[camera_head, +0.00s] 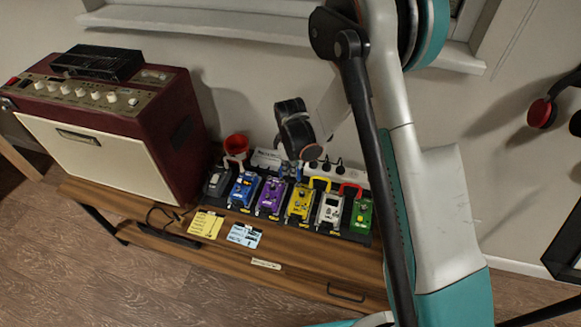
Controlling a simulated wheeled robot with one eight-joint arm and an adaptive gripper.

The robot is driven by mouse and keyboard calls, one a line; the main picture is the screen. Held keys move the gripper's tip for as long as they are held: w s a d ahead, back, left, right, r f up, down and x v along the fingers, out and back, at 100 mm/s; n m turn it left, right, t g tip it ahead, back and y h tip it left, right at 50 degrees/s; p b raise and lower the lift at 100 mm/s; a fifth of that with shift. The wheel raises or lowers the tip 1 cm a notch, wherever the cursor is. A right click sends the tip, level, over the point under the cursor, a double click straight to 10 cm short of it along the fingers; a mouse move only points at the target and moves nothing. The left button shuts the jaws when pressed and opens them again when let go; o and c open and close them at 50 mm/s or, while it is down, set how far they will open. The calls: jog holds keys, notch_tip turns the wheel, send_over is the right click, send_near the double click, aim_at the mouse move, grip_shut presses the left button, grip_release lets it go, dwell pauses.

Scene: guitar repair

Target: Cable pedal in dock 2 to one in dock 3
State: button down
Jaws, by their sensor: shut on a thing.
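A row of pedals sits on a dark board (374,238): grey (216,182), blue (243,189), purple (270,197), yellow (299,203), white (329,209) and green (361,217). Counting from the left, blue is second and purple third. My gripper (291,164) hangs behind the purple and yellow pedals, shut on a small blue thing (289,173) that looks like a patch cable. Its ends and any contact are unclear. A pale cable (235,158) arches behind grey and blue, a yellow cable (320,181) behind yellow and white, a red cable (350,187) behind white and green.
A red amplifier (110,130) with a black box (98,62) on top stands left on the wooden bench (215,262). A red cup (236,144) and white power strip (335,172) sit behind the pedals. Yellow (206,224) and blue (244,235) cards lie in front. My arm covers the right side.

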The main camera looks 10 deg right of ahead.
jog(key=shift+f+b, duration=0.3)
jog(key=shift+f, duration=0.75)
dwell(0.4)
jog(key=c, duration=1.2)
grip_release()
jog(key=shift+c, duration=0.2)
jog(key=shift+r+p, duration=2.15)
jog(key=shift+r, duration=1.85)
